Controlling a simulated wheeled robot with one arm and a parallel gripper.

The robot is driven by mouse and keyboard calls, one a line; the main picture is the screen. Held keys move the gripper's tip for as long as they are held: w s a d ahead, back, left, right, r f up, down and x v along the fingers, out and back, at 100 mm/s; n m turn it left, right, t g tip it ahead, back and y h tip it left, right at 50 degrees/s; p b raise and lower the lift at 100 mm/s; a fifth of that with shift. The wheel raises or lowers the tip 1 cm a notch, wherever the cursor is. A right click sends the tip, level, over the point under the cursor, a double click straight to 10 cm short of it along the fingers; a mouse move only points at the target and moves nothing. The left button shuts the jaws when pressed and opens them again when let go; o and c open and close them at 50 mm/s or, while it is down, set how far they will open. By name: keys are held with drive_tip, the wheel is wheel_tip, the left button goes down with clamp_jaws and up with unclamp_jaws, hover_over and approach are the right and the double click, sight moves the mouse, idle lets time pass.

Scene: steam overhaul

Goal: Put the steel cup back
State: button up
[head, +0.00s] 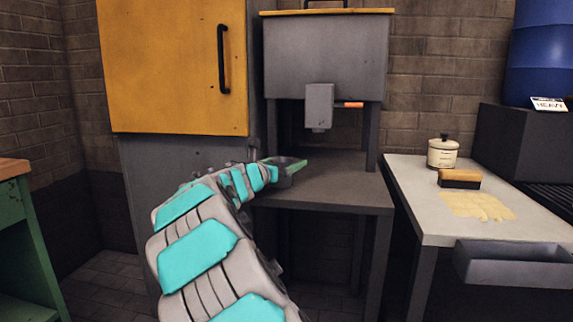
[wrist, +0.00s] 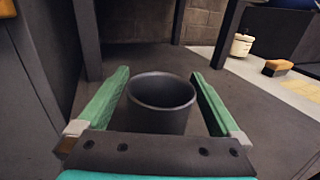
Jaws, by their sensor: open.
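The steel cup (wrist: 160,112) is dark grey and upright on the grey bench (wrist: 235,105), with its open rim facing up and its inside looking empty. In the wrist view it stands between the two green fingers of my gripper (wrist: 160,76), with a gap on each side. My gripper is open, around the cup but not closed on it. In the head view my gripper (head: 292,164) is at the left part of the bench (head: 335,190). The cup (head: 285,180) is partly hidden there by a green finger and my arm.
A grey hopper (head: 325,60) with a spout (head: 319,107) hangs above the bench between posts. A yellow-doored cabinet (head: 170,65) stands left. A pale table (head: 410,190) on the right holds a lidded pot (head: 442,154) and a brush (head: 459,180). The bench's right part is clear.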

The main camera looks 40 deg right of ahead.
drive_tip(key=v, duration=1)
drive_tip(key=shift+a+r+p, duration=0.2)
drive_tip(key=shift+a+p, duration=0.1)
drive_tip(key=shift+a, duration=0.05)
drive_tip(key=shift+s+a+f, duration=0.15)
drive_tip(key=shift+s+a, duration=0.2)
drive_tip(key=shift+a, duration=0.3)
